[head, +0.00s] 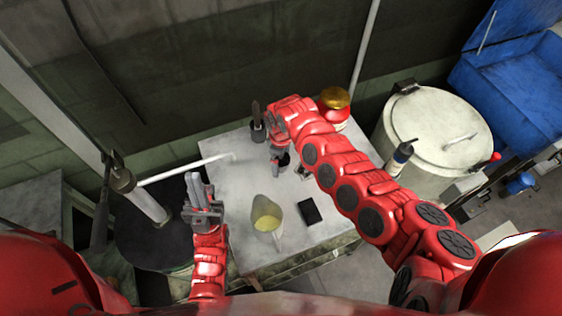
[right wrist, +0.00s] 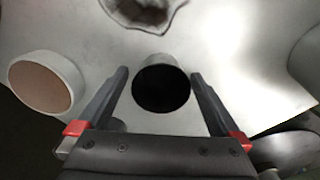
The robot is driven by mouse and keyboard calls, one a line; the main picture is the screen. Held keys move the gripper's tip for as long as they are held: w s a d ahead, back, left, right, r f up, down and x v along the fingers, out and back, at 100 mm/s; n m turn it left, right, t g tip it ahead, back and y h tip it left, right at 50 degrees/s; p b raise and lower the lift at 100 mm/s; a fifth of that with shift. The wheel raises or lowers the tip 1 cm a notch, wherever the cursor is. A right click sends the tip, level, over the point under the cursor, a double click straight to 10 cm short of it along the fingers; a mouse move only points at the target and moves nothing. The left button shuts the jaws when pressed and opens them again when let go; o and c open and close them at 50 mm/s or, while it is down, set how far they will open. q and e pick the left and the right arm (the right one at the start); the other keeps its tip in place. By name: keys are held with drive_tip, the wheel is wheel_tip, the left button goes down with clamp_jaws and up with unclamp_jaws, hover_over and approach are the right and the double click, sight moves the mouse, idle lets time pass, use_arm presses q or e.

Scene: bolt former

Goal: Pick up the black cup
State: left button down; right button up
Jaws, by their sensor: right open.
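The black cup (right wrist: 162,88) shows in the right wrist view as a dark round opening, between the two fingers of my right gripper (right wrist: 160,74). The fingers are open, one on each side of it, and I see a gap on both sides. In the head view the cup (head: 284,159) is a small dark shape on the pale table, partly hidden by my right gripper (head: 276,143). My left gripper (head: 199,188) is over the table's left edge, apart from the cup; its finger gap is unclear.
A dark-handled item (head: 257,130) is near my right gripper. A large lidded drum (head: 437,128) stands to the right.

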drive_tip(key=c, duration=1.3)
